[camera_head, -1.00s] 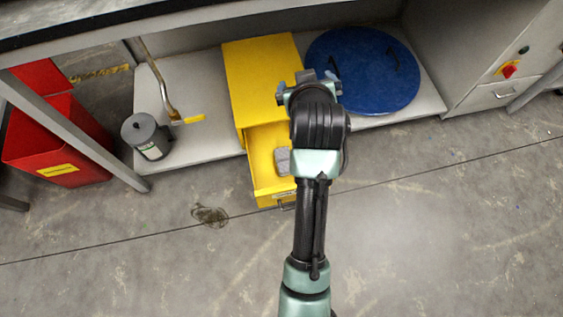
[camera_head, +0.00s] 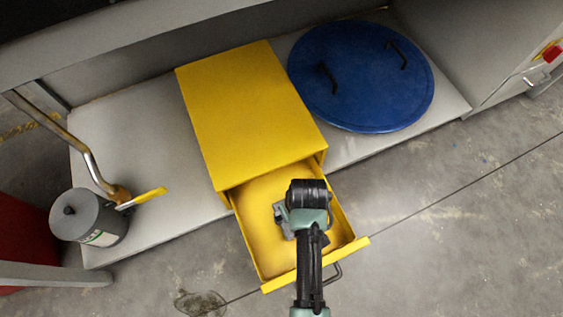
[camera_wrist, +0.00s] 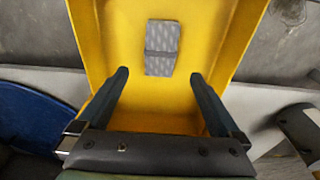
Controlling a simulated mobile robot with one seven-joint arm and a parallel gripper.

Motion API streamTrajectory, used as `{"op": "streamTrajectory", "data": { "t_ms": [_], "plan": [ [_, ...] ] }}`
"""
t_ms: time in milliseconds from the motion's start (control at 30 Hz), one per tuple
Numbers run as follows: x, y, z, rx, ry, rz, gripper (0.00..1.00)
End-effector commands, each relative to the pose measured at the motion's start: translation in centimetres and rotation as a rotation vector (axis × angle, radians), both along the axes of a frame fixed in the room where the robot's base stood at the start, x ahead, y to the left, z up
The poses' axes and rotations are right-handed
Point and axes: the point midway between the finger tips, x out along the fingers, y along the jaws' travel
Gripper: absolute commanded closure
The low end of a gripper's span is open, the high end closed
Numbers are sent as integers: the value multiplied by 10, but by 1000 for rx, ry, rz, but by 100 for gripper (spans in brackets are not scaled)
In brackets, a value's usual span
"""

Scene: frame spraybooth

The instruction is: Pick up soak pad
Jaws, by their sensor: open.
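The soak pad, a grey patterned pad with a dark crosswise line (camera_wrist: 161,48), lies flat on the floor of the open yellow drawer (camera_head: 254,246). In the wrist view it is ahead of and between my fingertips, apart from both. My gripper (camera_wrist: 159,82) is open and empty, its two fingers pointing into the drawer (camera_wrist: 100,45). In the head view my wrist and arm hang over the drawer and hide the pad and most of the gripper.
The drawer juts from a yellow cabinet (camera_head: 245,105) on a grey shelf (camera_head: 140,130) under a bench. A blue round lid (camera_head: 360,85) lies to its right. A grey canister (camera_head: 90,217) and a yellow-handled tool (camera_head: 150,198) are left. Floor in front is clear.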

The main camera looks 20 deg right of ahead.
Motion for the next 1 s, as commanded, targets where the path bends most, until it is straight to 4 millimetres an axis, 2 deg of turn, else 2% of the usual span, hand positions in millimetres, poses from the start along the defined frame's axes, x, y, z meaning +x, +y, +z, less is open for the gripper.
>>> {"op": "streamTrajectory", "data": {
  "t_ms": [167, 500, 867, 1000],
  "plan": [
    [2, 0, -17, 0, -1, 0, 0],
    [9, 0, -72, -1, -2, 0, 0],
    [11, 1, -87, -1, -2, 1, 0],
    [13, 1, -100, -1, -2, 0, 0]
  ]
}}
